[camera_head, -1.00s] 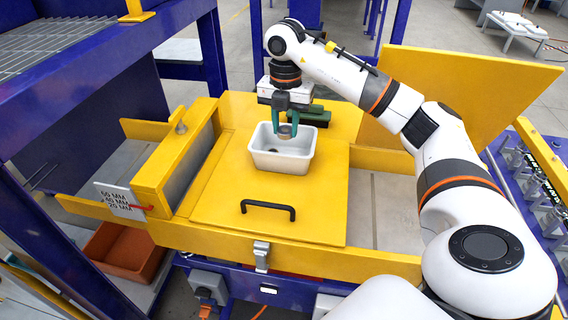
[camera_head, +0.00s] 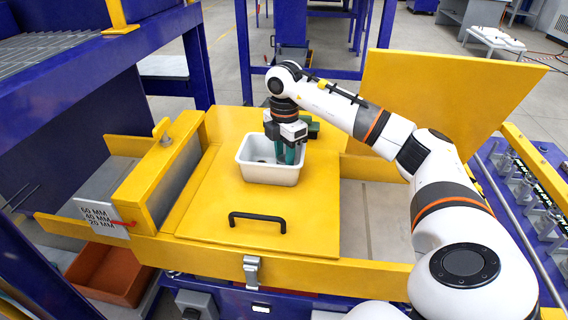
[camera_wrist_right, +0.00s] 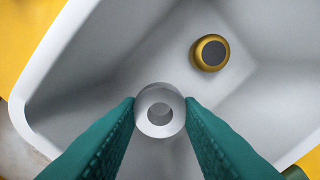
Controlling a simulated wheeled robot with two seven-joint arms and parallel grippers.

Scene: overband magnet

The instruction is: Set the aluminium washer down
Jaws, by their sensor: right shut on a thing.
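The aluminium washer (camera_wrist_right: 160,110) is a pale grey ring with a round hole. In the right wrist view it sits between the teal fingertips of my right gripper (camera_wrist_right: 160,105), which is shut on it. In the head view my right gripper (camera_head: 289,158) points down into the right part of a white tray (camera_head: 268,175), and the washer is hidden there. In the wrist view the tray's floor (camera_wrist_right: 120,85) lies beneath the washer; I cannot tell whether they touch. My left gripper is out of view.
A brass-coloured round piece with a dark centre (camera_wrist_right: 210,52) lies in the tray, away from the washer. The tray stands on a yellow lid with a black handle (camera_head: 262,216). A raised yellow panel (camera_head: 450,95) stands behind my right arm.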

